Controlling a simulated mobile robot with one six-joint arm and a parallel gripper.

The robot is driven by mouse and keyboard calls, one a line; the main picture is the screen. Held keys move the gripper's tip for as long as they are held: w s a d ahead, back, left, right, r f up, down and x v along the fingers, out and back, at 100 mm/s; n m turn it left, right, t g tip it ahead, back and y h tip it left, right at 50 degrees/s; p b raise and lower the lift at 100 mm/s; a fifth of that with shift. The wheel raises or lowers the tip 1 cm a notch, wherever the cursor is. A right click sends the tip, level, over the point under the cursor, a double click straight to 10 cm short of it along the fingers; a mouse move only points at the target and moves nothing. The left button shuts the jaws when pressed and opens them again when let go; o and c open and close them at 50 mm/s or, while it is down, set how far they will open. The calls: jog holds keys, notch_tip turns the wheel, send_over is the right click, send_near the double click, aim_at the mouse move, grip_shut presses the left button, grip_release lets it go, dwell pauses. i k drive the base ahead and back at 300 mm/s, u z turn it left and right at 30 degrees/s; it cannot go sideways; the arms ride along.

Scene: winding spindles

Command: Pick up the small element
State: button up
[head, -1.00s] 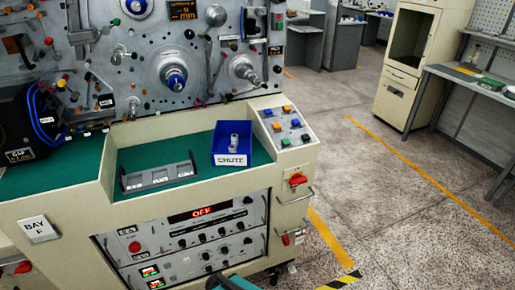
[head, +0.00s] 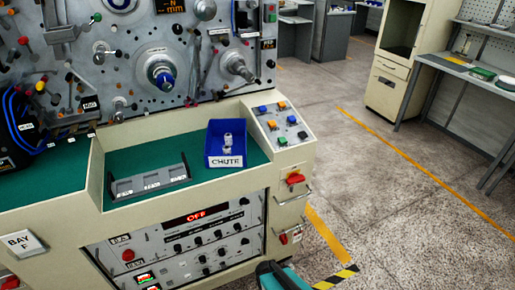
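A small pale metallic element (head: 228,140) stands in a blue bin (head: 214,133) labelled CHUTE, on the green work surface of the bench. The bin sits at the right end of that surface. Part of my arm (head: 280,277), teal and black, shows at the bottom edge, well below and in front of the bin. I cannot make out gripper fingers there.
A grey tray (head: 150,186) with labelled compartments lies left of the bin. A sloped panel with coloured buttons (head: 279,123) is to the right. The machine's face with knobs and spindles (head: 160,75) rises behind. The floor (head: 390,200) at right is open.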

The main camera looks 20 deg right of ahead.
aim_at(226, 149)
jog(key=z, duration=0.8)
jog(key=k, duration=1.5)
jog(key=u, duration=0.8)
jog(key=i, duration=1.65)
jog(key=z, duration=0.35)
